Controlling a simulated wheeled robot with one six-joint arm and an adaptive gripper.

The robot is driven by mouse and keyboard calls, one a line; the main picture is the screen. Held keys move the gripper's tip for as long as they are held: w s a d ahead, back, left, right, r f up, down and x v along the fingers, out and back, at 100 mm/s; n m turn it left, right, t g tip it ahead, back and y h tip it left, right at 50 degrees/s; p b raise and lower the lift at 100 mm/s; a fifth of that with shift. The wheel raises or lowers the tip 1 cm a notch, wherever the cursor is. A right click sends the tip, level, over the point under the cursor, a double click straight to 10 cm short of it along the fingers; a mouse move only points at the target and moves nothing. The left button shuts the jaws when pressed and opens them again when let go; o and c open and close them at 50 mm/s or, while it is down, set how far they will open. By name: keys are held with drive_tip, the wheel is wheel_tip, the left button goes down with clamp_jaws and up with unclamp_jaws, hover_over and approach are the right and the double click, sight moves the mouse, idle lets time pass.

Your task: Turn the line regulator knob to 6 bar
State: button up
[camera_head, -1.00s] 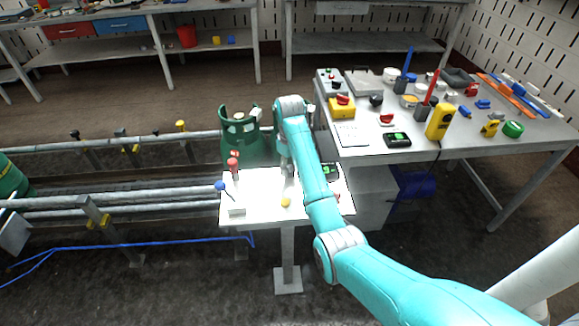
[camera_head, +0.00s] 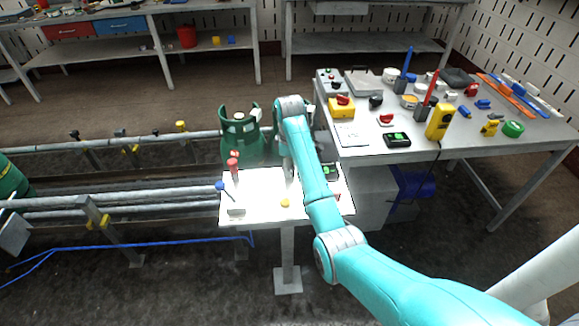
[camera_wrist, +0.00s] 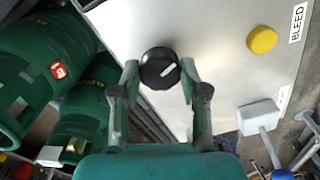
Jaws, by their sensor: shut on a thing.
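The black round regulator knob (camera_wrist: 158,68) with a white pointer line sits on the pale panel (camera_wrist: 215,45) in the wrist view. Its pointer slants toward the upper right. My gripper (camera_wrist: 159,72) has one finger on each side of the knob and is shut on it. In the head view the panel (camera_head: 258,185) stands on a post, and my arm hides the knob there. A dark box with a green display (camera_head: 330,171) is partly hidden behind my arm. I cannot read a pressure value.
On the panel are a yellow button (camera_wrist: 262,40) beside a BLEED label, a grey block with a lever (camera_wrist: 259,115), and a red-topped fitting (camera_head: 233,164). Green cylinders (camera_wrist: 38,75) stand close beside the panel. A cluttered workbench (camera_head: 450,145) is at the right.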

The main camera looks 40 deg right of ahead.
drive_tip(key=o, duration=1.1)
drive_tip(key=shift+o, duration=0.2)
